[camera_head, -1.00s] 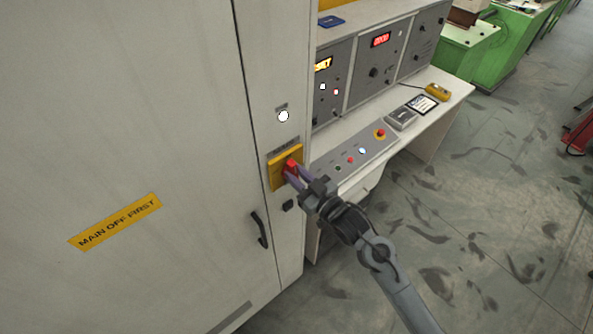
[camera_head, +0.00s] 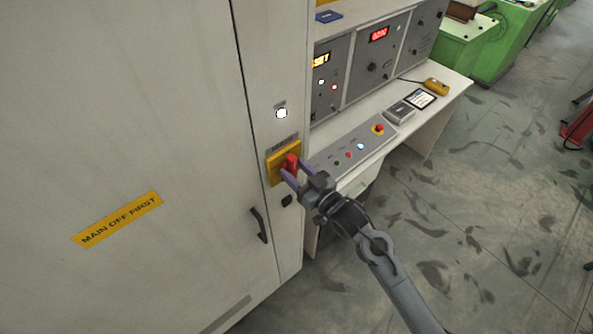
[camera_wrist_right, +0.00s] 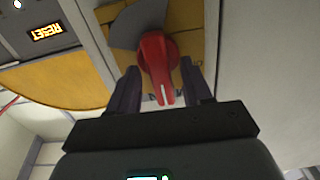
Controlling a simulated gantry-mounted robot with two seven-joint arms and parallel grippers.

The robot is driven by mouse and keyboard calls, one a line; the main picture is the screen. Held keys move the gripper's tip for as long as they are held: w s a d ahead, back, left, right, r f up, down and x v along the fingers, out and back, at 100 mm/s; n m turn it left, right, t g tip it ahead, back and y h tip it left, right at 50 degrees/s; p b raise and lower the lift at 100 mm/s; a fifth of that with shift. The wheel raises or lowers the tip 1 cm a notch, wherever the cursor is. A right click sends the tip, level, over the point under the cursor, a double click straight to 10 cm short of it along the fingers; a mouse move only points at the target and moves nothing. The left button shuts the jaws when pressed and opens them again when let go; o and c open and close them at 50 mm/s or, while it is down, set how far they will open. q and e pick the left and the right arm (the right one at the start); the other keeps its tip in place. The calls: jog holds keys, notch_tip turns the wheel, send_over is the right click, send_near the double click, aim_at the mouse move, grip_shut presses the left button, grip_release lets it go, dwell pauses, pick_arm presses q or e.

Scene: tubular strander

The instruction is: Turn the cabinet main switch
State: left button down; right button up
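The main switch is a red rotary handle (camera_head: 291,163) on a yellow plate (camera_head: 272,171), mounted on the grey-white cabinet (camera_head: 170,110). My right gripper (camera_head: 294,168) is at the switch with its fingers open, one on either side of the handle. In the right wrist view the red handle (camera_wrist_right: 158,62) sits between the two dark fingers, with a visible gap on each side. Its narrow end with a white line points toward the gripper palm. The yellow plate (camera_wrist_right: 186,20) is partly hidden behind the handle and a grey disc segment. My left gripper is not in view.
A white lamp (camera_head: 281,113) is lit above the switch. A black door handle (camera_head: 259,225) and a "MAIN OFF FIRST" label (camera_head: 118,219) are on the cabinet. A control desk (camera_head: 440,100) with buttons and displays stands to the right.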

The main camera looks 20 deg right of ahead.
jog(key=shift+s+d, duration=0.15)
jog(key=shift+s, duration=0.3)
jog(key=b+v, duration=0.3)
jog(key=v, duration=0.7)
